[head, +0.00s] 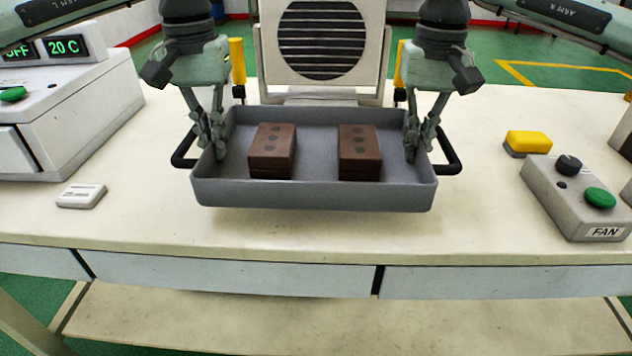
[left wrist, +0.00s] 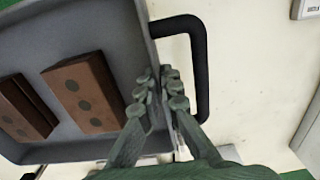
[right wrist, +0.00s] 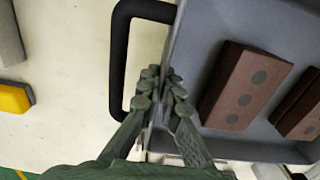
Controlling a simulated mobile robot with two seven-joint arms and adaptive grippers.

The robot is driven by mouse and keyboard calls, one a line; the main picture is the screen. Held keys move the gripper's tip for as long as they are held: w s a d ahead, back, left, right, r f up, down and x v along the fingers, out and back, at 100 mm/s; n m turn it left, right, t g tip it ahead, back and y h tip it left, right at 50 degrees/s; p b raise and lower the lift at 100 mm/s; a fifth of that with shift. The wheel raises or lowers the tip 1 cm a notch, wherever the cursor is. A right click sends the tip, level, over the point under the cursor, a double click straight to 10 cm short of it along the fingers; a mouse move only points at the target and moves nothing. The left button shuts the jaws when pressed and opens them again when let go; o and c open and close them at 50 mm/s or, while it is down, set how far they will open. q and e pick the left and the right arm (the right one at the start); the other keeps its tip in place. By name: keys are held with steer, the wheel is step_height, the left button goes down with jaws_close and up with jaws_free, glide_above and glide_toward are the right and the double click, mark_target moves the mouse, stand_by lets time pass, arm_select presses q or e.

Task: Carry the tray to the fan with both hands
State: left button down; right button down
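The grey tray (head: 315,195) is level in the middle of the head view, in front of the fan (head: 322,38). Two brown moulds (head: 272,150) (head: 360,152) with dark round spots stand apart inside it. My left gripper (head: 208,148) is closed on the tray's left side wall, one finger inside and one between wall and black handle (left wrist: 198,70). My right gripper (head: 422,148) is closed the same way on the right wall, beside the other handle (right wrist: 122,60). A soft shadow lies under the tray's front; I cannot tell how far it is off the table.
The cream table (head: 330,235) is bare in front of the tray. A white device with a 20 C display (head: 68,46) and a small white block (head: 81,195) are at left. A yellow block (head: 528,142) and the FAN control box (head: 575,195) are at right. Yellow posts (head: 237,62) flank the fan.

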mark_target(218, 161)
arm_select(q)
steer(key=shift+f, duration=0.1)
